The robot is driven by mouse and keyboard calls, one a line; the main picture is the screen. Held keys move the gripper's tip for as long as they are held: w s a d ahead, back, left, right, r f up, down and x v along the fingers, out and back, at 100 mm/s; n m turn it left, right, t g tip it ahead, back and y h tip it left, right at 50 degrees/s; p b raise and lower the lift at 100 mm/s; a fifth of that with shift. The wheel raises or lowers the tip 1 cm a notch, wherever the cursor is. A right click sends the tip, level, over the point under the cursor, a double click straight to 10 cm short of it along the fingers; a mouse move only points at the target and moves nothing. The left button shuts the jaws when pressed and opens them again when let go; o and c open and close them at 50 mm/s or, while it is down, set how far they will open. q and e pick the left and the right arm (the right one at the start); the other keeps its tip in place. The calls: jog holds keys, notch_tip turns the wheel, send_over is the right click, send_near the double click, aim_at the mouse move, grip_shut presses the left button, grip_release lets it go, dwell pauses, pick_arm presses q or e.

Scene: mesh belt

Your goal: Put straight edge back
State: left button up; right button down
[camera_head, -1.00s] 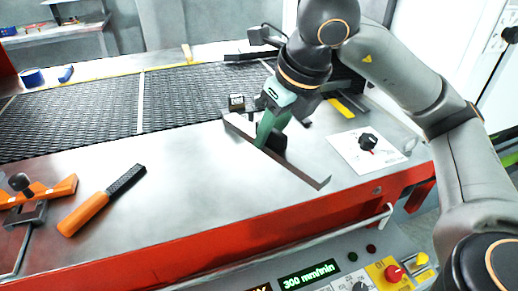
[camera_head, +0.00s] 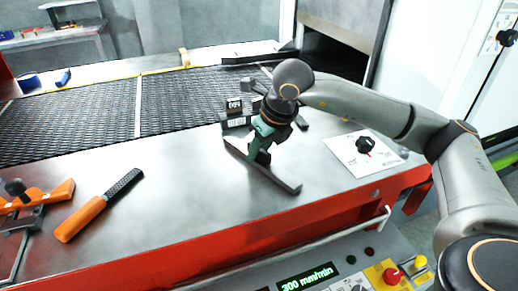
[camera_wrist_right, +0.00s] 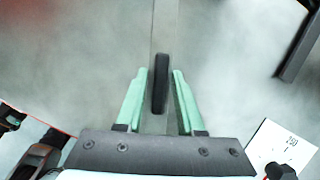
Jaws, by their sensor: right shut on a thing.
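The straight edge (camera_head: 278,180) is a long, thin grey bar over the steel top at the front of the mesh belt. My right gripper (camera_head: 258,150) is shut on it near its middle. In the right wrist view the straight edge (camera_wrist_right: 166,30) runs away between the two green fingers of my right gripper (camera_wrist_right: 160,95), with a dark grip (camera_wrist_right: 160,85) between them. The bar is low over the steel top; I cannot tell whether it touches. My left gripper is not in view.
A small dark block with a display (camera_head: 234,106) stands just behind the bar. A knob on a white plate (camera_head: 365,145) is to the right. An orange-handled file (camera_head: 98,205) and an orange clamp-like tool (camera_head: 40,198) lie at left. The steel between is clear.

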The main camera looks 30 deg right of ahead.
jog(key=shift+f+b, duration=0.2)
jog(key=shift+b, duration=0.1)
jog(key=c, duration=0.5)
grip_release()
jog(key=shift+r, duration=0.1)
jog(key=shift+r+p, duration=0.35)
jog(key=shift+r, duration=0.1)
jog(key=v, duration=1.1)
jog(key=shift+s+r+p, duration=0.15)
jog(key=shift+s+p, duration=0.05)
jog(key=shift+p, duration=0.15)
